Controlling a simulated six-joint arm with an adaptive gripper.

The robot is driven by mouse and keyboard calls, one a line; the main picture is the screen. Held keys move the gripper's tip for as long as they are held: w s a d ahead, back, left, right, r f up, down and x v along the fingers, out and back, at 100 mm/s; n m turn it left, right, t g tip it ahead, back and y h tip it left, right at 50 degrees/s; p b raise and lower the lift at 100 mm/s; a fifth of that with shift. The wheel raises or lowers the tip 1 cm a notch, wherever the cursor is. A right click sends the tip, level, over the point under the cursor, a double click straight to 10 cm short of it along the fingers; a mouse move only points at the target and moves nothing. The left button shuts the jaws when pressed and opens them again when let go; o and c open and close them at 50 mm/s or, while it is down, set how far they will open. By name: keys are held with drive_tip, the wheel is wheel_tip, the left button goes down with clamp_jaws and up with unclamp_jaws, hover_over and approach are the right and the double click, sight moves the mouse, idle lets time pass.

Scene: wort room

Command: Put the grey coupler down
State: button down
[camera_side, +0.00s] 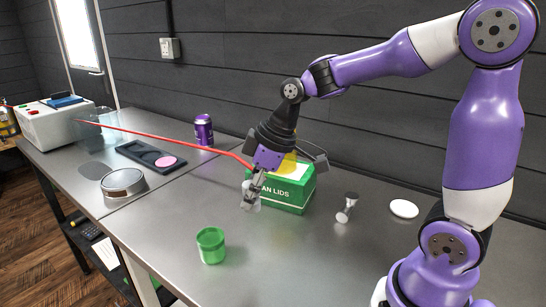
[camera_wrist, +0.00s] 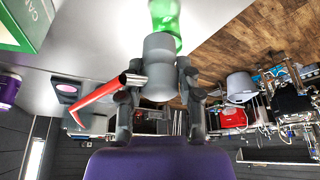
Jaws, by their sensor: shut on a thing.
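The grey coupler (camera_wrist: 160,66) is a grey cylinder held between my gripper's fingers in the wrist view. In the side view, my gripper (camera_side: 252,188) points down in front of the green box, and the coupler's pale end shows low between the fingers. A long red piece (camera_side: 165,138) runs from my gripper towards the left; it also shows in the wrist view (camera_wrist: 103,103), next to the coupler. I cannot tell whether it is joined to the coupler. The coupler looks above the steel bench (camera_side: 290,262); its exact gap is unclear.
A green lid box (camera_side: 294,192) stands close behind my gripper, a green jar (camera_side: 210,245) in front. A metal dumbbell-shaped part (camera_side: 347,207) and white disc (camera_side: 404,208) lie right.

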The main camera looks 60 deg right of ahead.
drive_tip(key=w+a+m+h, duration=0.2)
drive_tip(key=w+a+m, duration=0.4)
drive_tip(key=w+a, duration=0.45)
drive_tip(key=shift+m+t+h, duration=0.3)
drive_tip(key=w+d+f, duration=0.2)
drive_tip(key=d, duration=0.1)
drive_tip(key=w+d+f, duration=0.3)
drive_tip(key=d, duration=0.1)
drive_tip(key=w+d+f, duration=0.2)
drive_tip(key=w+d, duration=0.1)
drive_tip(key=d, duration=0.1)
drive_tip(key=shift+f, duration=2.3)
drive_tip(key=shift+f, duration=0.15)
drive_tip(key=c, duration=0.5)
unclamp_jaws()
